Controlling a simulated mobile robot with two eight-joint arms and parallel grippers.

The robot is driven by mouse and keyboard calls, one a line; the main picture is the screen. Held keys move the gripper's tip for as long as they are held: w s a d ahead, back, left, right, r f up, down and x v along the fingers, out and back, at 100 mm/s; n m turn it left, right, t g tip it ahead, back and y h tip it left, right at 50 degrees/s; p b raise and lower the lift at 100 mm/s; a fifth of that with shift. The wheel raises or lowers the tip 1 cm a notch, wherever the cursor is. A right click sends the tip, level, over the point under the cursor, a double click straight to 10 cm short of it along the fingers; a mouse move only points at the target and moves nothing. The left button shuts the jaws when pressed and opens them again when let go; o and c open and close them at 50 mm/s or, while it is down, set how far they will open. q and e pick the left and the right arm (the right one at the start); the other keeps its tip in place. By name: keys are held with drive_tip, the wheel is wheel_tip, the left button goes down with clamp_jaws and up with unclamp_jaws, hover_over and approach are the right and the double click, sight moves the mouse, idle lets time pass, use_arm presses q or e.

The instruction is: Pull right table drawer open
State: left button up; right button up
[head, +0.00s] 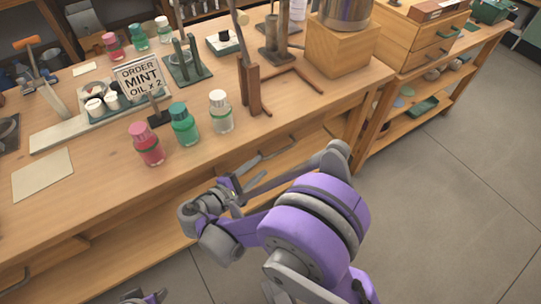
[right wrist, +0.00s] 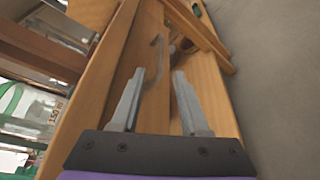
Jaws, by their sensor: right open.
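The right table drawer (head: 309,143) is in the wooden table's front and looks flush with it. Its dark bar handle (head: 279,147) runs along the drawer front. In the right wrist view the handle (right wrist: 156,62) stands ahead of the fingertips, apart from them. My right gripper (head: 260,166) is just in front of the table, close to the handle's near end. Its fingers (right wrist: 158,72) are open with nothing between them. A small part of what looks like my left gripper (head: 145,297) shows at the bottom edge; its fingers cannot be made out.
Pink (head: 147,144), green (head: 184,124) and white-capped (head: 221,112) bottles stand near the table's front edge. Behind them are an order sign (head: 140,78) and a wooden stand (head: 251,85). A wooden shelf unit (head: 410,118) is at the right. The floor (head: 440,210) there is clear.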

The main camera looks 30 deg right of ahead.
sight(279, 151)
drive_tip(key=b+x, duration=0.1)
drive_tip(key=x, duration=0.9)
drive_tip(key=shift+d, duration=0.15)
clamp_jaws()
idle(1.0)
